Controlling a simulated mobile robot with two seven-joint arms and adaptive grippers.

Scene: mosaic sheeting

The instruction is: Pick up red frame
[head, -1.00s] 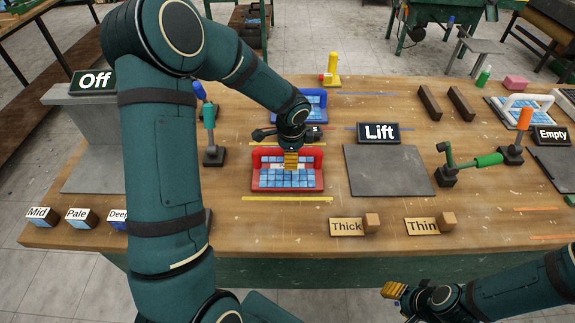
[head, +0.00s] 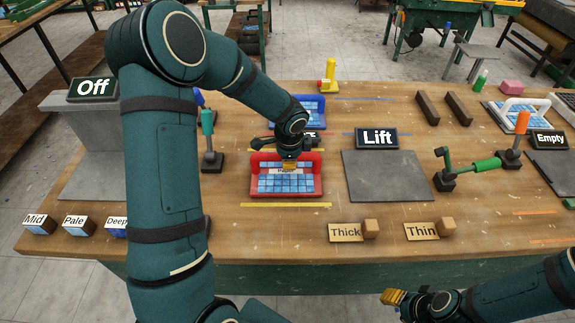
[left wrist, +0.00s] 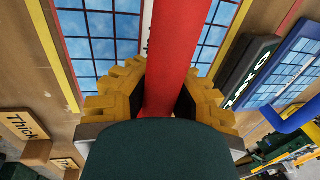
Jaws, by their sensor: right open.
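The red frame (head: 259,186) lies on the wooden table left of centre and surrounds a sheet of blue tiles. My left gripper (head: 289,165) is down at this bar. In the left wrist view the red bar (left wrist: 170,60) runs between the two yellow fingers of my left gripper (left wrist: 167,85). The fingers look close to its sides, but I cannot tell whether they press on it. My right gripper (head: 394,297) is open and empty in front of the table.
A blue frame (head: 315,108) stands just behind the red one. Thick (head: 345,232) and Thin (head: 421,231) labels stand near the front edge. A green-handled fixture (head: 486,164) is farther right.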

